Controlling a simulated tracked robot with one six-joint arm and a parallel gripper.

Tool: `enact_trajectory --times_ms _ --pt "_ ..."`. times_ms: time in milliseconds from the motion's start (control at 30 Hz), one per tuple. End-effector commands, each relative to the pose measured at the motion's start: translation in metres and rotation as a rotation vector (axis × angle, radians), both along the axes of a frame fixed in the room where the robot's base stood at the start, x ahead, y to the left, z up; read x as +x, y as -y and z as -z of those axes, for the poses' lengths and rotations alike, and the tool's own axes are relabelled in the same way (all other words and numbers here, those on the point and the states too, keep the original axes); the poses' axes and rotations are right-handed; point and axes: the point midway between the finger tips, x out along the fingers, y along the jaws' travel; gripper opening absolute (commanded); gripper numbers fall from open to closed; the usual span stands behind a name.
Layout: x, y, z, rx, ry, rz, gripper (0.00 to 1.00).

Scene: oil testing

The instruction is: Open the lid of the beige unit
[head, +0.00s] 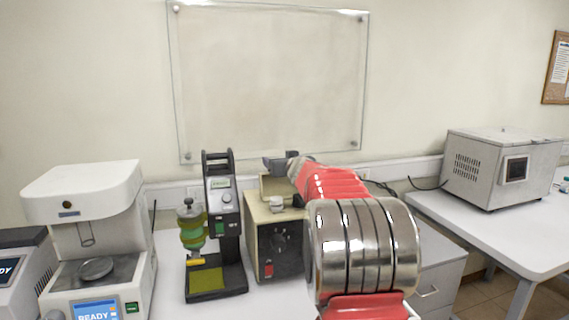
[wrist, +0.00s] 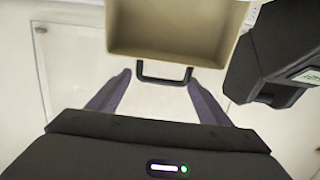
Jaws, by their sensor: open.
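The beige unit (head: 257,236) stands on the bench in the middle of the head view, with a dark front panel and a red switch. My gripper (head: 280,165) is above its top at the back. In the wrist view a beige part of the unit (wrist: 172,42) fills the top middle, and a black U-shaped handle (wrist: 163,80) sticks out from its edge. My gripper (wrist: 158,78) is open, with one finger on each side of the handle. I cannot tell whether the fingers touch it. My arm hides the unit's right side, and the lid's exact angle is unclear.
A black tester with green parts (head: 223,225) stands close on the left; its dark body (wrist: 275,55) shows at right in the wrist view. A white machine (head: 95,215) is farther left. A grey box (head: 490,165) sits on the right table. A clear wall panel (head: 270,80) hangs behind.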

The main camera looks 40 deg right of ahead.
Motion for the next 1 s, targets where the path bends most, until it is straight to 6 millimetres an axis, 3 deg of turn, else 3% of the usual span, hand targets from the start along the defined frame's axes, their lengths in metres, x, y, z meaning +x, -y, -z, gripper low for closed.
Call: enact_trajectory --times_ms 267,1000 --pt "-0.018 -0.007 -0.004 0.0 0.001 0.0 0.72" --pt "-0.104 -0.038 -0.016 -0.002 0.002 0.001 0.72"
